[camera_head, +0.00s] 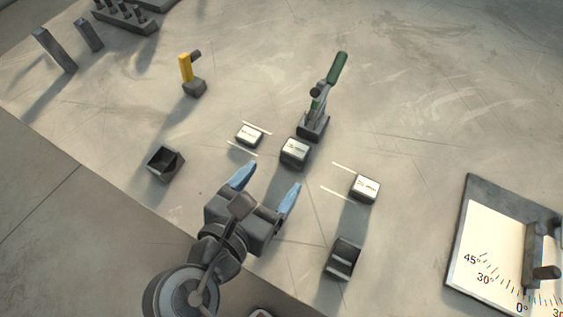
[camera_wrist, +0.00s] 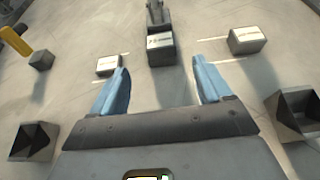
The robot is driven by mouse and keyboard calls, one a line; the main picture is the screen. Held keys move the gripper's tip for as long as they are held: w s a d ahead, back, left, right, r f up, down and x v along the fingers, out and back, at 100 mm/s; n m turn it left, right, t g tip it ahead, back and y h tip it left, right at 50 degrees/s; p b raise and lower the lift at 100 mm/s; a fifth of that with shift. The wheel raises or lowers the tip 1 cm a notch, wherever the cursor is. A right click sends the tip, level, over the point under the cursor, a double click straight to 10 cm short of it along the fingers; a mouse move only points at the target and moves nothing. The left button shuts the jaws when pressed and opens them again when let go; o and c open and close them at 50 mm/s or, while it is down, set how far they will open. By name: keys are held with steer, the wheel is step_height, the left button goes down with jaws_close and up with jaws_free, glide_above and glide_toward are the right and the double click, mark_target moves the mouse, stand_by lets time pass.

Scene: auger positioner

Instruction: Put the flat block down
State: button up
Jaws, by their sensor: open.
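The flat block (camera_head: 249,137), low with a pale labelled top, lies on the table between two white lines left of centre. It also shows in the wrist view (camera_wrist: 108,66), just beyond my left fingertip. My gripper (camera_head: 268,182) is open, with blue fingers spread and nothing between them. It is on the near side of the blocks, apart from the flat block. In the wrist view my fingers (camera_wrist: 160,72) point towards the blocks.
A taller labelled block (camera_head: 295,152) stands before a green-handled clamp (camera_head: 320,105). Another block (camera_head: 365,188) sits right, beside white lines. Dark open holders stand left (camera_head: 165,163) and right (camera_head: 342,258). A yellow-posted device (camera_head: 188,75) stands behind; an angle board (camera_head: 500,265) lies right.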

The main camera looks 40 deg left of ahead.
steer(key=shift+v, duration=1.9)
